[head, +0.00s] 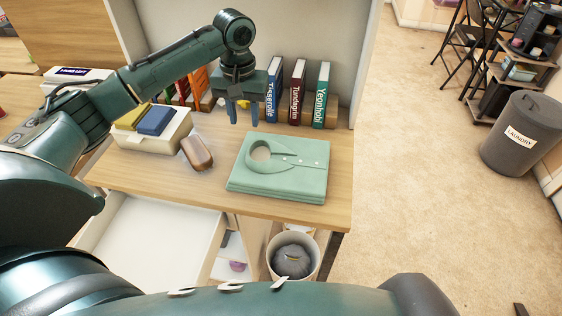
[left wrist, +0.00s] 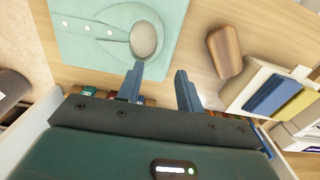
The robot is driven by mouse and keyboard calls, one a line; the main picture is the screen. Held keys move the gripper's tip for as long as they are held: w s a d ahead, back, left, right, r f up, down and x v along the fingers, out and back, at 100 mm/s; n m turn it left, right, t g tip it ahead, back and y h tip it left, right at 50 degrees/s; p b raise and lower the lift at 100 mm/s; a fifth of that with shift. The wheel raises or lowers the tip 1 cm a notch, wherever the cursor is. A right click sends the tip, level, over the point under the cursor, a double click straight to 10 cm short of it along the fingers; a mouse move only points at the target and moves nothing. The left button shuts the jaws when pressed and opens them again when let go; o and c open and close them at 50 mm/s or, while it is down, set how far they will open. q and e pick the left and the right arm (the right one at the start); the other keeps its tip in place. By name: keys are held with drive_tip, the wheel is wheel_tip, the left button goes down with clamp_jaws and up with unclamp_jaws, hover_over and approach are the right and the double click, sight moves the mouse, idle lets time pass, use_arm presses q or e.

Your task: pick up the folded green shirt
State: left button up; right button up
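The folded green shirt (head: 281,167) lies flat on the wooden desk, near its right front corner, with its collar toward the upper left. My left gripper (head: 244,118) is above the desk behind the shirt's far left edge, fingers pointing down and apart, with nothing between them. In the left wrist view the shirt (left wrist: 90,40) is at the upper left, beyond the open fingers (left wrist: 161,88). The gripper does not appear to touch the shirt. My right gripper is not in view.
A brown wooden object (head: 197,152) lies left of the shirt, beside a white box (head: 156,133) holding blue and yellow items. Upright books (head: 297,92) stand behind the shirt. An open drawer (head: 148,241) and a bin (head: 293,256) are below. A laundry bin (head: 521,135) stands at right.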

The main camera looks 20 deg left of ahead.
sight(248, 148)
use_arm(q)
drive_tip(key=f, duration=0.8)
drive_tip(key=shift+s+d+b, duration=0.1)
drive_tip(key=shift+s+b, duration=0.1)
drive_tip(key=shift+b, duration=0.15)
clamp_jaws()
